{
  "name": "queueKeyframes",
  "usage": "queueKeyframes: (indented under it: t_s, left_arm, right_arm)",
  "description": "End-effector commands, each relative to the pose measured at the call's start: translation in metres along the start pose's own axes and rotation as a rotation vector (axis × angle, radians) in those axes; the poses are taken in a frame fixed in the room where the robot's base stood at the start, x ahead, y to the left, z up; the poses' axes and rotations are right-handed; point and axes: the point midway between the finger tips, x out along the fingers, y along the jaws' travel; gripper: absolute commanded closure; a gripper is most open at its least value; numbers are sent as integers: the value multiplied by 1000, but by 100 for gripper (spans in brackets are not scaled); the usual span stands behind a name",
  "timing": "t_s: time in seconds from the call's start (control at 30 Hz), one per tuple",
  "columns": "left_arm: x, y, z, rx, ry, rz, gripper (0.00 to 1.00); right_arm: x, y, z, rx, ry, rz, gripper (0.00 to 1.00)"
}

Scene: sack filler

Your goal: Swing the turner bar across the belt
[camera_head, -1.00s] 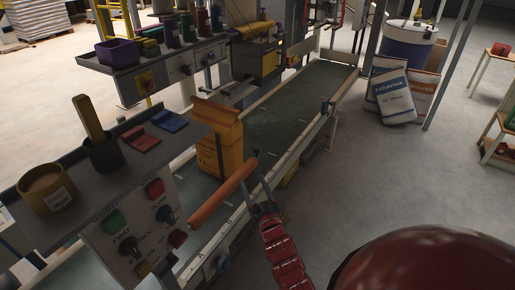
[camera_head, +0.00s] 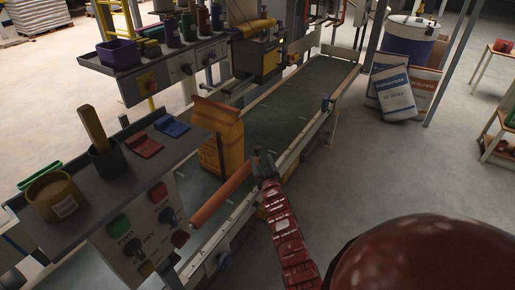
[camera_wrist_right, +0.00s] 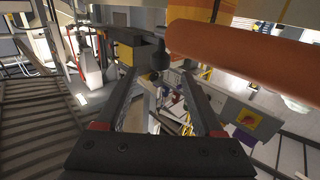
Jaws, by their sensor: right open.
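The turner bar (camera_head: 222,200) is an orange roller lying at a slant along the near side of the belt (camera_head: 290,110). It also shows large at the upper right of the right wrist view (camera_wrist_right: 240,50). A dark knob (camera_wrist_right: 160,60) stands by the bar. My right gripper (camera_head: 262,160) is at the bar's far end in the head view. In the right wrist view its two fingers (camera_wrist_right: 163,78) are apart, with the knob beyond and between their tips; I cannot tell whether they touch it. My left gripper is not in view.
An orange sack (camera_head: 220,138) stands upright on the belt just beyond the bar. A control panel (camera_head: 142,228) with buttons and a shelf (camera_head: 180,150) with pots is at the left. White and brown sacks (camera_head: 394,92) lean by a blue drum (camera_head: 408,42).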

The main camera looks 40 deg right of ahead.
Motion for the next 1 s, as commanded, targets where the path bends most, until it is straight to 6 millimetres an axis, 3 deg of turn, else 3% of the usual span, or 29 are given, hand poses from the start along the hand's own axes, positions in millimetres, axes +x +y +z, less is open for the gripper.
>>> queueKeyframes:
  t_s: [0.5,1.0]
  left_arm:
    - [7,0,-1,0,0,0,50]
    - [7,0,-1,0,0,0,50]
  right_arm:
    - [59,0,0,1,-3,2,31]
    - [72,-1,0,0,0,-1,31]
